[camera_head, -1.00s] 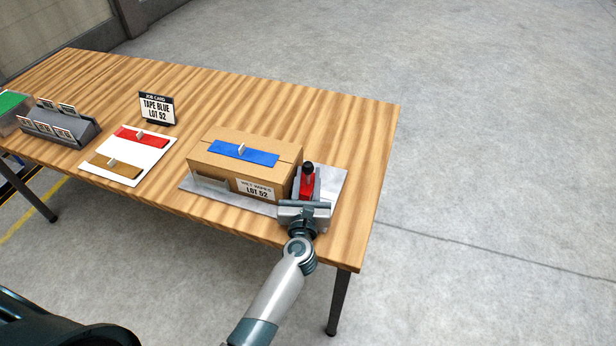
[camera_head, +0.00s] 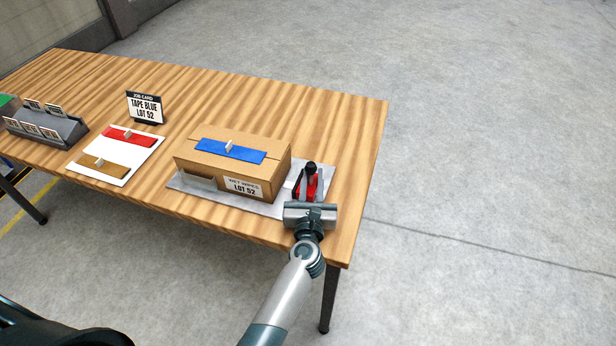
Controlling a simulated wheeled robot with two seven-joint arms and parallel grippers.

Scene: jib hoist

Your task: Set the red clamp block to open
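The red clamp block (camera_head: 311,187), with a black knob (camera_head: 311,168) on top, stands on the grey plate (camera_head: 283,208) at the right end of the cardboard box (camera_head: 200,162). A narrow gap shows between the block and the box. My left gripper (camera_head: 308,196) is at the near side of the block, its palm low over the plate's front edge. Its fingers reach toward the block and are mostly hidden by the palm, so I cannot tell whether they grip it. My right gripper is out of view.
A blue strip (camera_head: 245,152) lies on the box. A white board (camera_head: 120,176) with red and brown strips, a job card (camera_head: 145,108) and a grey card rack (camera_head: 45,126) stand to the left. The table (camera_head: 335,115) is clear behind the box.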

